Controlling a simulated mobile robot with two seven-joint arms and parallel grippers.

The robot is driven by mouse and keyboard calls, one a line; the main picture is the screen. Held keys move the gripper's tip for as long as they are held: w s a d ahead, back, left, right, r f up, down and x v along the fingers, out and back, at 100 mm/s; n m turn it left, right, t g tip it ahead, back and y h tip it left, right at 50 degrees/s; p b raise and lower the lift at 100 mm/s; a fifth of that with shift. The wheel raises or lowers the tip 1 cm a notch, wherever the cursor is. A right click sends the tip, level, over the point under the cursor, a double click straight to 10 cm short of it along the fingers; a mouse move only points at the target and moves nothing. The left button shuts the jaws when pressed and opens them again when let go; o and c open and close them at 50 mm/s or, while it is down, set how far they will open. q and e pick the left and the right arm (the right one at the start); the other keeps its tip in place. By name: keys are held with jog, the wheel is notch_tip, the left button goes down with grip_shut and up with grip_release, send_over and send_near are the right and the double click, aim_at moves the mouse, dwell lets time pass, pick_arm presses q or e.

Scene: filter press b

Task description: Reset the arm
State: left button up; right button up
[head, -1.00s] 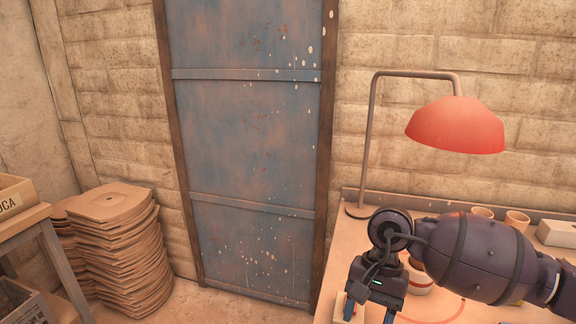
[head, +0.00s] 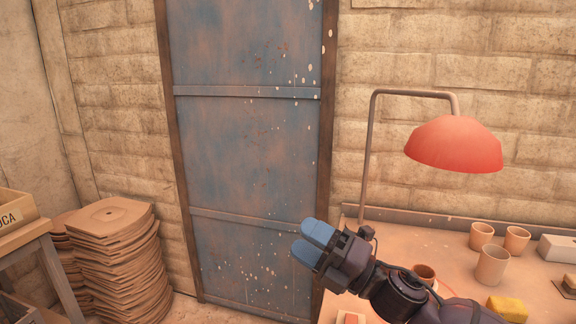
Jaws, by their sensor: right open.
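My right arm comes in from the lower right over the table. My right gripper (head: 315,242) is raised above the table's left edge, with its blue fingers pointing up and left in front of the blue door. The gripper is open, and I see nothing between the fingers. My left gripper is not in view.
A red lamp (head: 453,145) stands on the table (head: 440,235) at the right. Cups (head: 491,265), a yellow sponge-like block (head: 507,308) and a pale block (head: 558,248) lie there. A stack of brown sheets (head: 115,255) stands left of the blue door (head: 247,150).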

jog(key=s+d+f+m+t+h+p, duration=0.15)
jog(key=d+f+m+t+h, duration=0.25)
jog(key=d+f+m+h, duration=0.6)
jog(key=s+d+f+m+t+h, duration=0.25)
jog(key=d+f+m+h, duration=0.4)
jog(key=m, duration=0.85)
jog(key=s+d+f+m+g+h, duration=0.2)
jog(key=s+d+f+m, duration=0.1)
jog(key=s+f, duration=0.6)
jog(key=s+d+f+m+g+h+p, duration=0.1)
jog(key=s+d+f+m+g, duration=0.2)
jog(key=s+f, duration=0.7)
jog(key=s+d+m, duration=0.1)
jog(key=s, duration=0.3)
jog(key=shift+s+d+h, duration=0.15)
jog(key=shift+d+h, duration=0.05)
jog(key=shift+h, duration=0.15)
